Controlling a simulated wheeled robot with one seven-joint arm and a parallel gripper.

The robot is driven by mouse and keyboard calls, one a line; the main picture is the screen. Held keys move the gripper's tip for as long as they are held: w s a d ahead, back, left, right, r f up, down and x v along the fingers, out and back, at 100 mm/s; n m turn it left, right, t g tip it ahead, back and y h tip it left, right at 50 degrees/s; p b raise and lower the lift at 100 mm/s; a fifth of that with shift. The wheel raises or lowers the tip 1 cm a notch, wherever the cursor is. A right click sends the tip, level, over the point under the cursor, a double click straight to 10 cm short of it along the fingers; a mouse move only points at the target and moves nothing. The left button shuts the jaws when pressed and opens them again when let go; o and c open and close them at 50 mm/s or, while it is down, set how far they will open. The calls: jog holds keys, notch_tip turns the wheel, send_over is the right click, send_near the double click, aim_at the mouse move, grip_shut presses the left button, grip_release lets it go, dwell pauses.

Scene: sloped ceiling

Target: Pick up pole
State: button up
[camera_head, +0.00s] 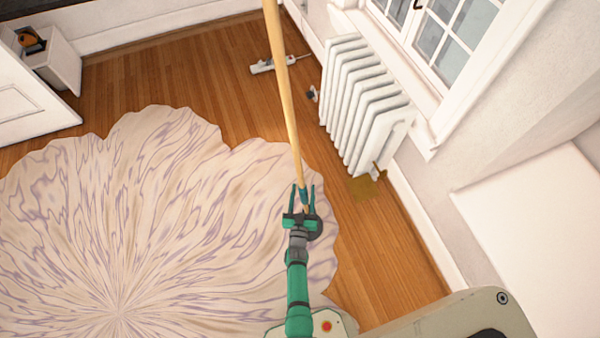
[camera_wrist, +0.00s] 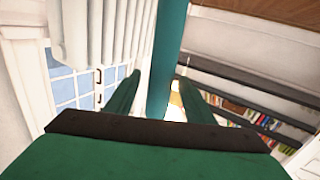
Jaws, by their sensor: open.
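The pole (camera_head: 284,90) is a long, light wooden stick. It runs from the top edge of the head view down to my gripper (camera_head: 303,188). Its near end looks teal. In the wrist view a teal length of the pole (camera_wrist: 167,50) shows between and beyond the two green fingers of my gripper (camera_wrist: 158,85). The fingers are open, one on each side of it, and a gap shows at least on the left. Whether either finger touches the pole is unclear. The pole's far end is out of view.
A white radiator (camera_head: 365,100) stands under the window (camera_head: 450,35) on the right. A white power strip (camera_head: 275,64) lies on the wooden floor behind the pole. A pale, wavy-edged rug (camera_head: 130,220) covers the left. A white cabinet (camera_head: 62,62) stands at the far left.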

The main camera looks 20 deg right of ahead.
aim_at(296, 153)
grip_shut()
jog(key=shift+r, duration=0.1)
jog(key=shift+r, duration=0.1)
notch_tip(296, 153, up, 28)
dwell(0.6)
